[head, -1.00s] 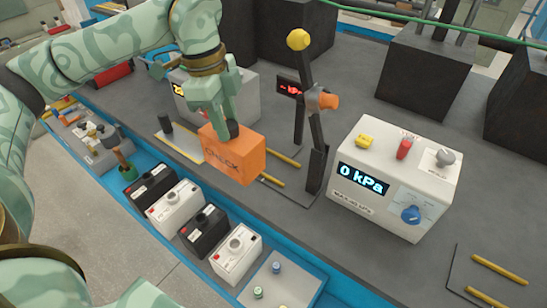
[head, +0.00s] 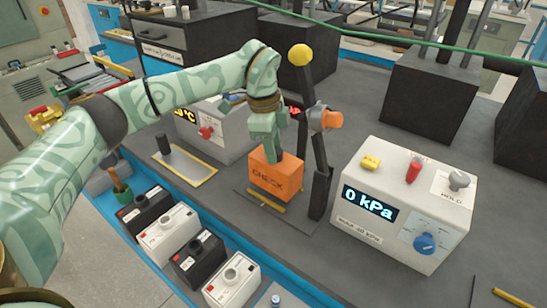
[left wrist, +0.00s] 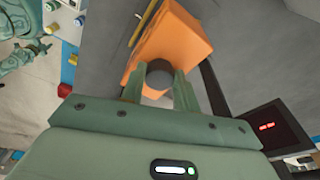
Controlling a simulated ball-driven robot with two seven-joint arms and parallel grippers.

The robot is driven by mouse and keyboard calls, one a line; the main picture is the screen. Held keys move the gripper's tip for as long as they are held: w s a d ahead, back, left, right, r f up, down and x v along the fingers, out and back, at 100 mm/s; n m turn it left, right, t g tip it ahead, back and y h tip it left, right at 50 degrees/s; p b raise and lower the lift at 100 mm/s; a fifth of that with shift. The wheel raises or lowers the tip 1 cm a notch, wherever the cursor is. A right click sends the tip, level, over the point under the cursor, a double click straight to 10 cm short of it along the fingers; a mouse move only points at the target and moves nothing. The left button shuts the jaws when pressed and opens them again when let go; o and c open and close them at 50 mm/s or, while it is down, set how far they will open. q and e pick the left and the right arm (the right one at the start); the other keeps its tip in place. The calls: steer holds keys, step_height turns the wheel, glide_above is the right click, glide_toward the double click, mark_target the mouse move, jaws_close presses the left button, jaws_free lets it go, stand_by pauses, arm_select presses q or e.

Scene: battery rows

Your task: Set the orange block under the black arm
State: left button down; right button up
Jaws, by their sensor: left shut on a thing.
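The orange block (head: 276,178), marked CHECK, stands upright at the yellow-striped dark plate beside the black arm (head: 319,150). The black arm has a yellow ball on top and an orange part on its side. My left gripper (head: 270,152) is above the block, shut on its dark top knob. In the left wrist view the fingers (left wrist: 160,88) close around the round dark knob (left wrist: 160,73), with the orange block (left wrist: 172,38) beyond. Whether the block's underside touches the plate is hard to tell. My right gripper is not in view.
A white box reading 0 kPa (head: 400,205) stands right of the black arm. Several black and white batteries (head: 168,234) line the blue-edged front. A grey box (head: 215,125) stands behind left of the block. Large black blocks (head: 430,90) stand behind.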

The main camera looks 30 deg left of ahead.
arm_select(q)
step_height(320, 180, down, 3)
steer(key=shift+r+b, duration=0.1)
steer(key=shift+b, duration=0.3)
steer(key=shift+r, duration=0.1)
steer(key=c, duration=1)
jaws_free()
steer(key=shift+c, duration=0.2)
step_height(320, 180, up, 12)
steer(key=a+p, duration=0.2)
steer(key=p, duration=0.1)
steer(key=shift+s+p, duration=0.25)
steer(key=shift+p, duration=0.15)
